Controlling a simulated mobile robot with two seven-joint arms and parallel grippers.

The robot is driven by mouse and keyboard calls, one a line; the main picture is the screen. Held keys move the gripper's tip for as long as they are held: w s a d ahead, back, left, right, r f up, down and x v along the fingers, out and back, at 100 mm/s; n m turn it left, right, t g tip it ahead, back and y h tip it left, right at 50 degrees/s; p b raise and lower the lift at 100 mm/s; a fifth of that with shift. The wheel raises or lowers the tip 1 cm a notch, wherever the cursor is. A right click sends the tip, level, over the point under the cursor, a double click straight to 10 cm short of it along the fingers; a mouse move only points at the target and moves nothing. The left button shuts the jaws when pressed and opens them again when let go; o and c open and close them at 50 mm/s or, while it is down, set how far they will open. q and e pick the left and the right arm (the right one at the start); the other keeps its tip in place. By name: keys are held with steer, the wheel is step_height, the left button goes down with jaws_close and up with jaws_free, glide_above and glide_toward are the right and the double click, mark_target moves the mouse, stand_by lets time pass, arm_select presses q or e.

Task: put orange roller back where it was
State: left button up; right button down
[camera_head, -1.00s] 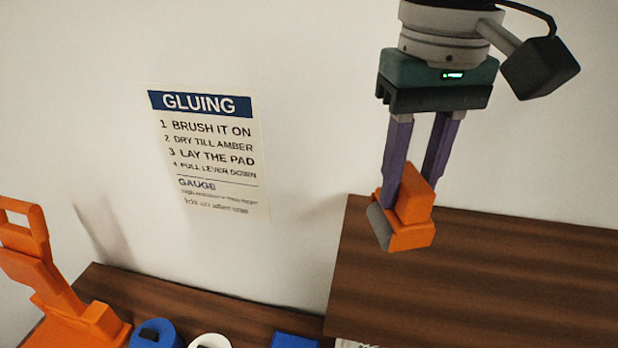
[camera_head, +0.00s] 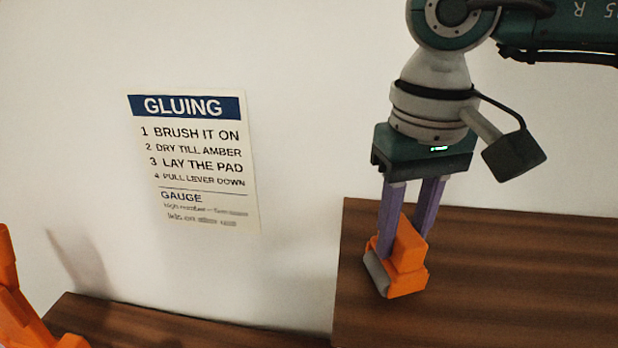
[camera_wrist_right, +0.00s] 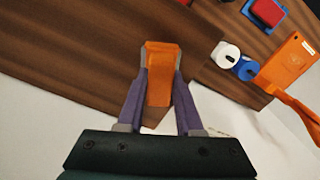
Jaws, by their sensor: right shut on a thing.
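The orange roller (camera_head: 408,252) has an orange block body and a grey roll along its lower left side. My right gripper (camera_head: 408,240) is shut on it, with its purple fingers on either side. In the head view the roller shows in front of the raised wooden shelf (camera_head: 520,270), near its left end; I cannot tell whether it touches the surface. In the right wrist view the roller (camera_wrist_right: 160,75) sits between the fingertips, over the dark wood. My left gripper is not in view.
An orange lever device (camera_head: 20,300) stands at the lower left. A lower wooden counter (camera_head: 150,325) runs along the wall, left of the shelf. The wrist view shows a white round container (camera_wrist_right: 226,54), a blue one (camera_wrist_right: 246,68) and a red-topped blue block (camera_wrist_right: 267,12). The visible shelf right of the roller is clear.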

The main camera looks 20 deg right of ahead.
mark_target(402, 227)
steer(key=shift+d+f+b, duration=0.15)
steer(key=shift+f+b, duration=0.5)
steer(key=c, duration=0.8)
jaws_free()
steer(key=shift+o, duration=1.2)
steer(key=shift+r+p, duration=0.35)
steer(key=shift+p, duration=0.15)
steer(key=shift+r+p, duration=0.45)
steer(key=shift+p, duration=0.15)
steer(key=r+b, duration=0.2)
steer(key=b, duration=0.1)
steer(key=shift+w+r, duration=0.2)
steer(key=shift+r, duration=0.15)
step_height(402, 227, up, 9)
steer(key=b, duration=0.3)
steer(key=shift+s+a+r, duration=0.15)
steer(key=shift+s+a, duration=0.05)
